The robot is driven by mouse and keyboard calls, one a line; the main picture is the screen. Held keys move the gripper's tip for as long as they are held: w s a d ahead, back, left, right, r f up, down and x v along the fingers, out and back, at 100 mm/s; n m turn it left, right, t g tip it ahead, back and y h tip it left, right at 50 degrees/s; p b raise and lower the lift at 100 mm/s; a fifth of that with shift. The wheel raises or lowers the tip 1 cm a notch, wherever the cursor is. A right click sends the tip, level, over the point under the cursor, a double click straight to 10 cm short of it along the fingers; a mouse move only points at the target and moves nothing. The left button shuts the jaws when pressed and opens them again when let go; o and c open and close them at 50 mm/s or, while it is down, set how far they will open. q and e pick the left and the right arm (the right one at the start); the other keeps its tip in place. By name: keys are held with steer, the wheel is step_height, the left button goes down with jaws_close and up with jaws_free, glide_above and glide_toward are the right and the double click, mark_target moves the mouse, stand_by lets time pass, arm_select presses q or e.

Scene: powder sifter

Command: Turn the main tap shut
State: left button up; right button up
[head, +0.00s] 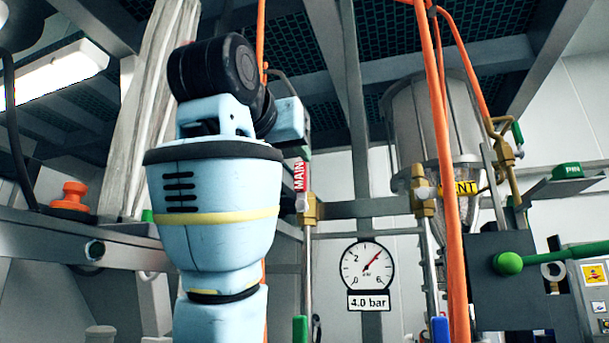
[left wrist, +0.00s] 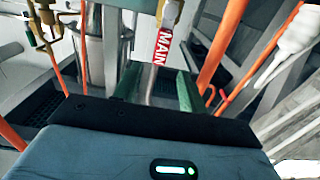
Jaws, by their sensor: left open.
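The main tap is a brass valve (head: 308,208) right of my left arm, below a red MAIN tag (head: 299,175). A thin metal rod runs down from it to a green grip (head: 300,328) at the lower edge. In the left wrist view, the open gripper (left wrist: 158,88) has green-lined fingers either side of a metal rod or pipe, with the MAIN tag (left wrist: 162,48) just beyond. Contact cannot be told. My right gripper is out of view.
A gauge (head: 367,266) sits above a "4.0 bar" plate (head: 368,300). A second brass valve (head: 423,195) with a blue grip (head: 440,329) is near the yellow VENT tag (head: 460,188). An orange hose (head: 445,170) hangs right of the main tap. A glass-bottomed vessel (head: 425,110) stands behind.

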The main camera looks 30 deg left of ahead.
mark_target(299, 169)
arm_select(q)
steer(key=x, duration=0.8)
steer(key=shift+s+d, duration=0.1)
jaws_close()
